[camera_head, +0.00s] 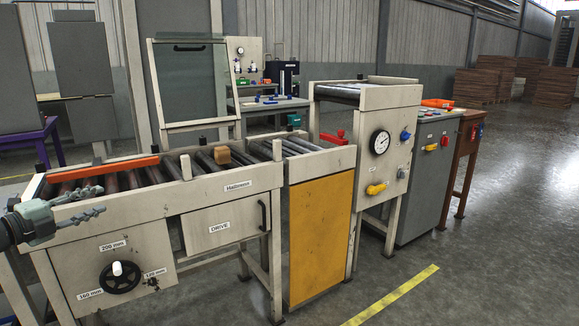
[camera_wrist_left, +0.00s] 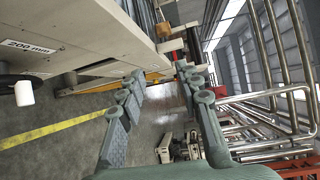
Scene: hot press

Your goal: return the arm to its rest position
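My left gripper (camera_head: 98,200) is at the left edge of the head view, in front of the roller conveyor (camera_head: 222,190), near its left end. Its two grey-green fingers are apart with nothing between them. In the left wrist view the same gripper (camera_wrist_left: 163,78) has its fingers spread, with floor and distant equipment showing through the gap. The fingers look clear of the conveyor's front panel. Most of the left arm is out of the picture. My right gripper is in neither view.
An orange bar (camera_head: 103,168) and a small wooden block (camera_head: 221,155) are on the conveyor. A handwheel (camera_head: 120,277) projects from its front below my gripper. A yellow panel (camera_head: 320,238) and a gauge cabinet (camera_head: 385,150) stand to the right. Floor at front right is clear.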

